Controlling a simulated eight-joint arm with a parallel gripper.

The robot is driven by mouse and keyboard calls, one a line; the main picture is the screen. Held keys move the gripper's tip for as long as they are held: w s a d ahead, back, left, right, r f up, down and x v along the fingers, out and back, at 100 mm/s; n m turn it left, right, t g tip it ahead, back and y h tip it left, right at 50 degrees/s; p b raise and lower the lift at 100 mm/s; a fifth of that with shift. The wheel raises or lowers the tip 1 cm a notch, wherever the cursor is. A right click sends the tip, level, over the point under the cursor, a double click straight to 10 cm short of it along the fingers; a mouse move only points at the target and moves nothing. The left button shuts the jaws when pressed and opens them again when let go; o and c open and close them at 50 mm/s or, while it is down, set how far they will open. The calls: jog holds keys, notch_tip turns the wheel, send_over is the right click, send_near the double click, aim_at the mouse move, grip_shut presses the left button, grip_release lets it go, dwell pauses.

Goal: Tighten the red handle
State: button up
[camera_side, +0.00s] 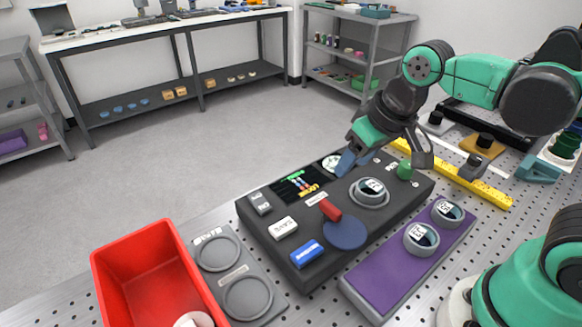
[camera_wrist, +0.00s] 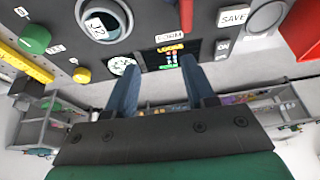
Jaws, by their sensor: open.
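The red handle (camera_side: 331,211) stands on the dark console (camera_side: 385,222), next to a flat blue disc (camera_side: 345,232). In the wrist view the red handle (camera_wrist: 186,14) shows at the top edge, partly cut off. My gripper (camera_side: 352,160) is over the back of the console, beyond the handle and apart from it. In the wrist view my gripper (camera_wrist: 158,65) has its two blue fingers spread, with nothing between them. A round part marked J2 (camera_side: 371,190) sits in a ring on the console; it also shows in the wrist view (camera_wrist: 102,26).
The console also carries a screen (camera_side: 298,185), a green knob (camera_side: 404,171), a white button (camera_side: 282,228) and a blue button (camera_side: 306,253). A purple tray (camera_side: 385,273) holds two round parts. A grey tray (camera_side: 231,262) with two empty recesses and a red bin (camera_side: 130,246) stand left.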

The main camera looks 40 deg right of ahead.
aim_at(331, 206)
jog(key=a+g, duration=0.2)
jog(key=a+f+g, duration=0.1)
jog(key=shift+w+a+g, duration=0.1)
jog(key=shift+w+g, duration=0.15)
jog(key=shift+g, duration=0.05)
jog(key=shift+a+f+g, duration=0.25)
jog(key=shift+a+g, duration=0.05)
jog(key=shift+g, duration=0.1)
jog(key=shift+f, duration=2.75)
jog(key=shift+c, duration=0.2)
grip_shut()
